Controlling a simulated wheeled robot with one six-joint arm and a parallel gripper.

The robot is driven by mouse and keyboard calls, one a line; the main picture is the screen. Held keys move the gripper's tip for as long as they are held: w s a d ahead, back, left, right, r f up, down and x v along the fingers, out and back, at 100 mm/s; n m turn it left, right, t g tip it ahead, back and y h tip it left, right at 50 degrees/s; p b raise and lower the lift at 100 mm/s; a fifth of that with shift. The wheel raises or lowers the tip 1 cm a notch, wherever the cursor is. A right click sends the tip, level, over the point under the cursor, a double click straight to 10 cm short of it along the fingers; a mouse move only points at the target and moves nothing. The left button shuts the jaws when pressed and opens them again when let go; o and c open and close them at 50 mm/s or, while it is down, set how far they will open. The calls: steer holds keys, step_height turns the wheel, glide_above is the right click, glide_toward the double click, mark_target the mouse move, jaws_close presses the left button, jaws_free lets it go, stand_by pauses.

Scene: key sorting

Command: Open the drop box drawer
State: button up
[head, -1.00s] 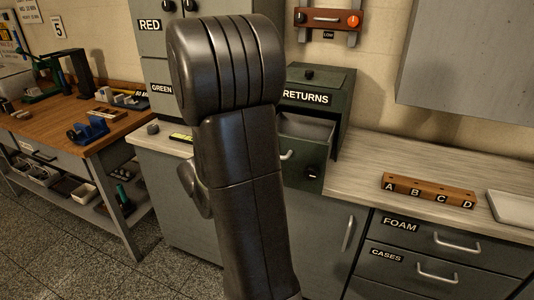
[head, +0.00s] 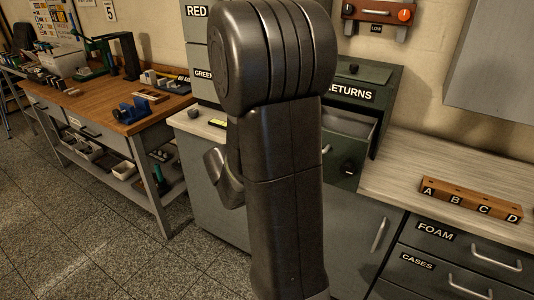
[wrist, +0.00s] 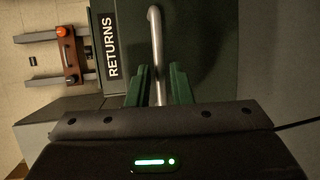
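The drop box (head: 378,75) is a dark green cabinet labelled RETURNS on the counter, partly hidden behind my arm. Its drawer (head: 346,165) is pulled out, and part of the light interior shows above the front. In the wrist view the RETURNS label (wrist: 110,47) appears sideways, beside the silver bar handle (wrist: 156,40).
A wooden block marked A to D (head: 470,198) stands on the counter at right. FOAM and CASES drawers (head: 455,250) are below. A wooden workbench (head: 110,115) is at left, with open floor (head: 110,245) in front.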

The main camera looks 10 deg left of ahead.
steer(key=v, duration=1.1)
steer(key=shift+w+d, duration=0.1)
steer(key=shift+w, duration=0.05)
steer(key=shift+x, duration=6.75)
